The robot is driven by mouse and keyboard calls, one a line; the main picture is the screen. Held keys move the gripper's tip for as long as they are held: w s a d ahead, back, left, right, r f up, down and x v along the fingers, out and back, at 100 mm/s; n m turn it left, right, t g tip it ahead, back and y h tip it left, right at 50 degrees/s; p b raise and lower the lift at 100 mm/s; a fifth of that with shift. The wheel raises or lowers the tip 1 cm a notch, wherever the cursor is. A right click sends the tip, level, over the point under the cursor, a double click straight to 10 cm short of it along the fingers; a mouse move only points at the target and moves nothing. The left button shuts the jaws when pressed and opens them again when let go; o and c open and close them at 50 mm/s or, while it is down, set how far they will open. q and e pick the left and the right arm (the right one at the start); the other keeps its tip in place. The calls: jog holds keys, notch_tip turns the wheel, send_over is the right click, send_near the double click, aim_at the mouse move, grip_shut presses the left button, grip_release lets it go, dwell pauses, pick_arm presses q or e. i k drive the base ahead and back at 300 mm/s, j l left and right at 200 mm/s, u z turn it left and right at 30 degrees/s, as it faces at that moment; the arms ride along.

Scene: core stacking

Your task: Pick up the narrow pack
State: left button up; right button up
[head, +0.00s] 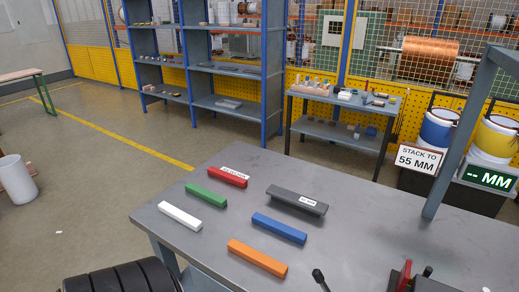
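Several long bars lie apart on the grey table. A red bar (228,177) with a white label is at the back left, and a wider dark grey bar (297,199) with a white label is to its right. A green bar (206,194), a white bar (180,215), a blue bar (279,228) and an orange bar (257,258) show no label. The label print is too small to read, so I cannot tell for certain which is the narrow pack. Neither of my grippers can be made out in the head view.
The grey table (350,240) has clear room right of the bars. A sign (419,157) reads "STACK TO 55 MM"; a display (488,177) reads "-- MM". A grey post (458,130) rises at the table's right. Red and black parts (403,275) show at the front edge.

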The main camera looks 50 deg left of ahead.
aim_at(317, 207)
jog(key=u, duration=1.35)
jog(key=z, duration=1.35)
jog(key=u, duration=1.35)
jog(key=j, duration=0.2)
jog(key=k, duration=0.05)
